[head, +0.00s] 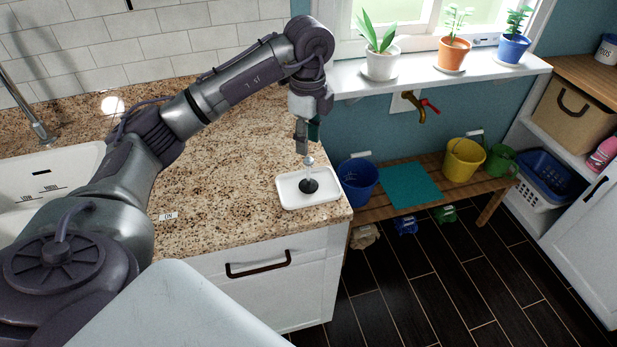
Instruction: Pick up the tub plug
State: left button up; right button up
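The tub plug (309,186) is a small black round stopper with a thin pale stem and a light knob on top. It stands in a shallow white tray (286,203) near the right corner of the granite counter. My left gripper (302,151) points down over the tray, its tips at or just above the knob. At this size I cannot tell whether the fingers are open or shut, or whether they touch the knob. My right gripper is not in view.
The sink (60,163) and its faucet (35,120) are at the left. A small white label (168,216) lies on the counter. Beyond the counter edge are a blue bucket (358,184), a wooden bench (385,208) and a brass tap (418,108). Potted plants line the sill (430,76).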

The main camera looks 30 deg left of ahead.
aim_at(308, 160)
pick_arm(q)
notch_tip(308, 160, down, 6)
jog(key=shift+f+p, duration=0.25)
jog(key=shift+p, duration=0.25)
notch_tip(308, 160, down, 4)
jog(key=shift+f+p, duration=0.1)
jog(key=shift+p, duration=0.95)
jog(key=shift+f, duration=0.6)
grip_shut()
